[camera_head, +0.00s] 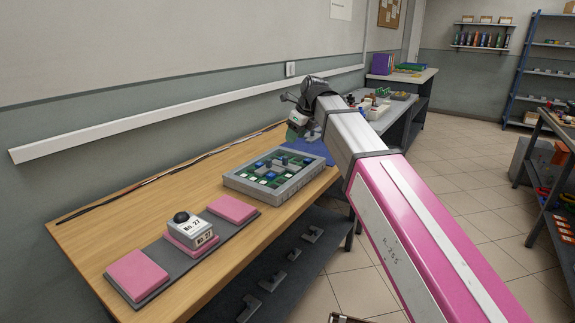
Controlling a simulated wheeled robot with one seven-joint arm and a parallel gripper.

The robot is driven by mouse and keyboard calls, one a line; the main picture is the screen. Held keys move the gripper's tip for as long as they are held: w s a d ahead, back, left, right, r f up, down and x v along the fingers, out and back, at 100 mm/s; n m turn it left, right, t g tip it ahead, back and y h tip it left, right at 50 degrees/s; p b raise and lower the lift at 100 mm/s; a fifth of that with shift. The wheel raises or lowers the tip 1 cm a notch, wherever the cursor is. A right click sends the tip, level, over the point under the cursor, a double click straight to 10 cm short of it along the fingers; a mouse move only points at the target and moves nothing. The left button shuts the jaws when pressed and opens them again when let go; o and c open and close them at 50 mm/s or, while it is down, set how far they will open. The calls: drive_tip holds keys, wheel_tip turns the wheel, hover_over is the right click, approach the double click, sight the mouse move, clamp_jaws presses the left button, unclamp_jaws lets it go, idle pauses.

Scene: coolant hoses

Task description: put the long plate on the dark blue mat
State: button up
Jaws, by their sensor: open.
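The dark blue mat (318,149) lies on the wooden bench behind the grey tray, partly hidden by my arm. My gripper (297,130) is at the end of my outstretched arm, above the left part of the mat. It is open, but its fingertips are small and hard to make out. A greenish shape shows at the gripper; I cannot tell whether it is part of it or a separate thing. The grey tray (285,196) holds several small green, blue and white pieces. I cannot tell which thing is the long plate.
A dark grey base (157,263) with pink pads and a white box (193,233) marked "No. 27" lies at the bench's near end. A thin dark cable (150,180) runs along the wall side. Bare wood shows between base and tray. More benches stand beyond.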

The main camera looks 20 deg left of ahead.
sight(286, 157)
drive_tip(key=shift+w+x, duration=0.15)
drive_tip(key=shift+x, duration=2.55)
drive_tip(key=shift+w+x, duration=0.1)
drive_tip(key=shift+x, duration=2.55)
drive_tip(key=shift+a+r, duration=0.1)
drive_tip(key=shift+a, duration=0.05)
drive_tip(key=shift+c, duration=0.3)
clamp_jaws()
